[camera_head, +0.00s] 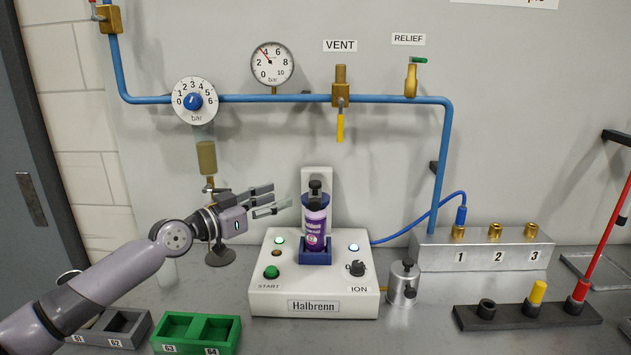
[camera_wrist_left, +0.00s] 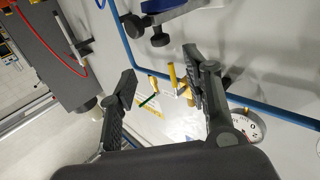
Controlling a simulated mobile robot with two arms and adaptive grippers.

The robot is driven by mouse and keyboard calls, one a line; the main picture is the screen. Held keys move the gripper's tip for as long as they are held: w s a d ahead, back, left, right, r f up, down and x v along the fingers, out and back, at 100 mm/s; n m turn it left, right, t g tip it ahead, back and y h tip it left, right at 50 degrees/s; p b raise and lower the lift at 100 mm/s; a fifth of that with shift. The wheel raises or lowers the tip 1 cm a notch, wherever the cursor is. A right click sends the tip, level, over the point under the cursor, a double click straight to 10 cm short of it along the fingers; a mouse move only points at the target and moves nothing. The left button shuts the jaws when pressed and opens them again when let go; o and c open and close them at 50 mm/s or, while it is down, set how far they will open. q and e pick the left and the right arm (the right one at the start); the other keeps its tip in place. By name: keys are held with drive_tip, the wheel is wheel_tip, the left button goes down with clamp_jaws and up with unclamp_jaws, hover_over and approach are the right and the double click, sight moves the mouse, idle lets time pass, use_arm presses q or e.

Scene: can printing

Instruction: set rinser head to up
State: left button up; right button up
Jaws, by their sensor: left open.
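The Halbrenn rinser (camera_head: 314,300) is a white box on the bench with a white back plate. A purple can (camera_head: 315,228) stands upright in its blue holder (camera_head: 315,256). The black-topped rinser head (camera_head: 315,190), with a dark blue collar, sits at the top of the can; I cannot tell its exact setting. My left gripper (camera_head: 281,197) is open and empty, just left of the head and apart from it. In the left wrist view, a blue part with black knobs (camera_wrist_left: 160,39), apparently the head, shows at the top, beyond the open fingers (camera_wrist_left: 160,66). My right gripper is not in view.
A blue pipe (camera_head: 270,98) with a dial, gauge and valves runs along the wall. A metal cylinder (camera_head: 404,284) stands right of the rinser. A numbered manifold (camera_head: 480,249) and a dark rack (camera_head: 510,318) are farther right. Green trays (camera_head: 196,333) lie at front left.

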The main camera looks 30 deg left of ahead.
sight(311, 184)
use_arm(q)
drive_tip(key=p+x, duration=0.5)
drive_tip(key=x, duration=0.6)
drive_tip(key=shift+w+a+r, duration=0.1)
drive_tip(key=shift+w+r, duration=0.05)
drive_tip(key=shift+x, duration=0.85)
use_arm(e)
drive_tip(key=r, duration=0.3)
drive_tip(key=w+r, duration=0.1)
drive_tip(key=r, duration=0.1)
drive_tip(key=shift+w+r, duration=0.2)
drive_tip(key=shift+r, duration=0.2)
use_arm(q)
drive_tip(key=shift+c, duration=0.5)
drive_tip(key=c, duration=0.9)
clamp_jaws()
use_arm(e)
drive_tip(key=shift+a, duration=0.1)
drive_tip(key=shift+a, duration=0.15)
